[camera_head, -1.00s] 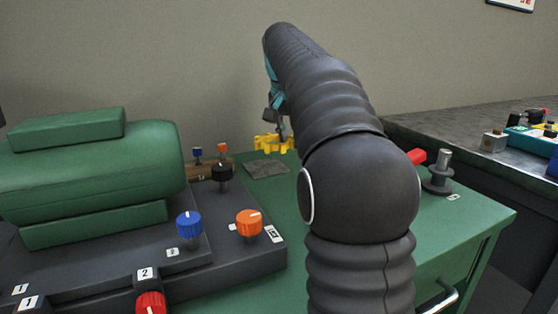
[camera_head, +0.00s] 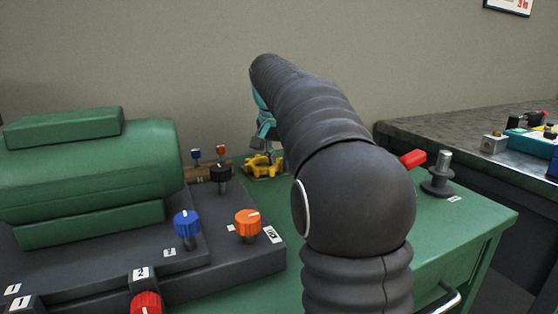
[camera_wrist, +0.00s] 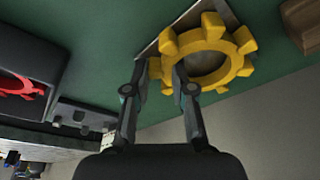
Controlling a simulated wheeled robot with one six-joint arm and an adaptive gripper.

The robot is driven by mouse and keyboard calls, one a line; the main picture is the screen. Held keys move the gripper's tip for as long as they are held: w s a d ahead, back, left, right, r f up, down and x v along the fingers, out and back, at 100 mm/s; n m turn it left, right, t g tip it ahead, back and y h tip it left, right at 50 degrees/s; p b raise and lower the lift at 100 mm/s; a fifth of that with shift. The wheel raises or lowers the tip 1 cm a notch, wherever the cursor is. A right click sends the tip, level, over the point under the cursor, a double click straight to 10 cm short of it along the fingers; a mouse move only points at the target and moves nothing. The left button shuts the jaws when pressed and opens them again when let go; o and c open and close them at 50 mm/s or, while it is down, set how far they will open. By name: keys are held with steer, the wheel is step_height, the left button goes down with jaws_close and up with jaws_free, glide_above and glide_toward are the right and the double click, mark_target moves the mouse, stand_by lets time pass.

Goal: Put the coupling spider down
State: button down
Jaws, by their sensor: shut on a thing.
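The coupling spider is a yellow toothed ring (camera_head: 262,167), low over the green bench beyond the machine's base. My gripper (camera_head: 268,147) is shut on one side of it. In the wrist view the yellow ring (camera_wrist: 207,56) has its near-left rim between the fingertips of my gripper (camera_wrist: 160,80). A flat grey plate (camera_wrist: 165,42) shows under and beside the ring, over the green bench top. Whether the ring touches the plate is unclear. My arm hides part of the bench behind it in the head view.
A green motor (camera_head: 90,165) on a dark base with blue, orange, black and red knobs stands left. A wooden block (camera_head: 197,172) with small knobs lies just left of the ring. A grey spindle (camera_head: 440,178) stands at right. The bench's right front is clear.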

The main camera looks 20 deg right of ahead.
steer(key=c, duration=1)
jaws_free()
steer(key=p+v, duration=0.3)
steer(key=v, duration=0.9)
steer(key=shift+r, duration=0.1)
